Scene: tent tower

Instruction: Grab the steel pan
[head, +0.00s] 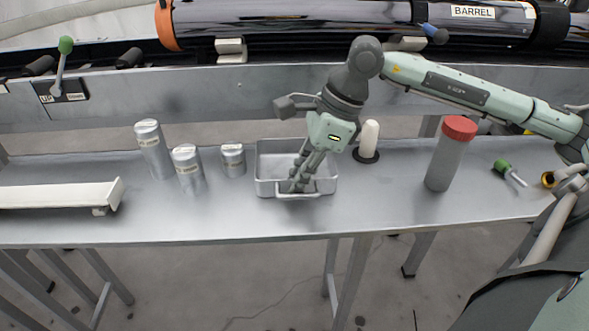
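The steel pan (265,176) is a shallow rectangular metal tray. It sits upright on the metal table, near the middle in the head view, with a bar handle (284,196) along its near side. My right gripper (298,187) points down over the pan, its fingertips at the near wall by the handle. The fingers look close together and hide part of the pan's inside and near rim. I cannot tell whether they are closed on the rim or handle. My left gripper is not in view.
Several silver canisters (153,150) stand left of the pan. A white channel (60,194) lies at far left. A white rounded peg (369,138) and a red-capped grey cylinder (448,160) stand to the right. A green-handled tool (509,172) lies further right. The barrel (340,25) runs behind.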

